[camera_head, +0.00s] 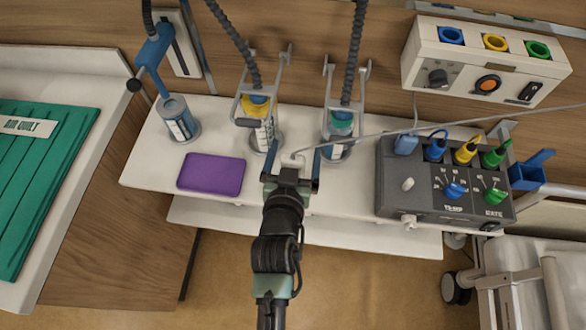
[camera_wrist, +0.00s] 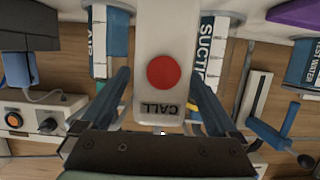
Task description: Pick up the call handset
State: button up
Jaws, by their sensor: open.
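The call handset (camera_wrist: 165,35) is white with a red round button and the label CALL, upside down in the wrist view. My gripper (camera_wrist: 160,76) is open, with one finger on each side of the handset. The fingers look apart from it, though contact is hard to judge. In the head view my gripper (camera_head: 293,158) is over the bedside shelf, and only a small pale part of the handset (camera_head: 292,161) shows between the fingers. The rest of it there is hidden by my gripper.
Labelled bottles (camera_head: 263,136) and (camera_head: 338,146) in metal holders stand close behind on both sides. A purple pad (camera_head: 211,174) lies left on the white shelf (camera_head: 150,168). A grey control box (camera_head: 400,207) stands right. A thin cord (camera_head: 385,132) runs right from the gripper area.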

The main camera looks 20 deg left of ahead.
grip_shut()
dwell(0.3)
jog(key=shift+r, duration=0.1)
